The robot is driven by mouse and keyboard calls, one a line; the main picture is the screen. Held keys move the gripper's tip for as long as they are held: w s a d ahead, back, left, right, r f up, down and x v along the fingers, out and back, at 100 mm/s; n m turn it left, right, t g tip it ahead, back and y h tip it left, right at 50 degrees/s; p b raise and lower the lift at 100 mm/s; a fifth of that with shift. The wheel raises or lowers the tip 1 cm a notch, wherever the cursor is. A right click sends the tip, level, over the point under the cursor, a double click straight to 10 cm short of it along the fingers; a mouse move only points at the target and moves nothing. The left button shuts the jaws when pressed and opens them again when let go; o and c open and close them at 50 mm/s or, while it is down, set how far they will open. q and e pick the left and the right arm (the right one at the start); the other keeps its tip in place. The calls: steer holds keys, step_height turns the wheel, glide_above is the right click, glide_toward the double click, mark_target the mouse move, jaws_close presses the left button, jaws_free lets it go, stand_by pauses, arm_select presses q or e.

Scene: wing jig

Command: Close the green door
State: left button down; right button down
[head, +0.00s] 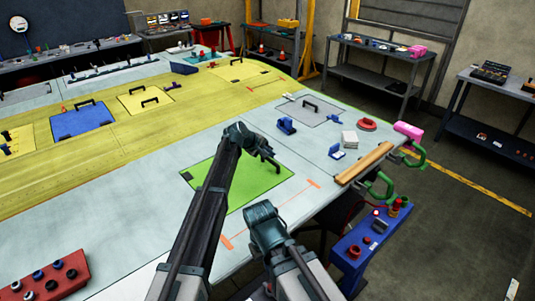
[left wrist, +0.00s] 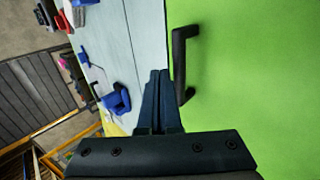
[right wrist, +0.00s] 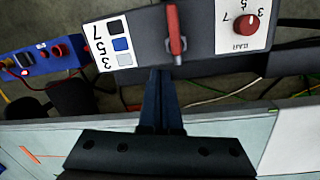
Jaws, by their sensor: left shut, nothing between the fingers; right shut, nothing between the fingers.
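The green door (head: 250,188) looks flat or nearly flat in the pale wing surface in the head view; my left arm covers part of it. In the left wrist view the green door (left wrist: 255,80) fills the right side, with its dark handle (left wrist: 181,65) near the edge. My left gripper (head: 266,155) is over the door's far side. Its fingertips (left wrist: 155,75) are shut and empty, beside the handle; I cannot tell whether they touch anything. My right gripper (right wrist: 160,75) is shut and empty, near the wing's front edge, facing a dark panel with a red lever.
Blue clamps (head: 286,125), a grey panel (head: 311,110) and a wooden bar (head: 365,163) lie beyond the door. Green clamps (head: 380,186) grip the right edge. A blue box (head: 363,245) with knobs stands below. A red block (head: 45,280) is at lower left.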

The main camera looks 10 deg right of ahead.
arm_select(q)
steer(key=shift+w+d+f, duration=0.1)
steer(key=shift+d+f, duration=0.05)
steer(key=shift+f, duration=0.35)
arm_select(e)
steer(key=shift+f, duration=0.5)
arm_select(q)
steer(key=shift+r, duration=0.2)
arm_select(e)
steer(key=shift+r, duration=0.2)
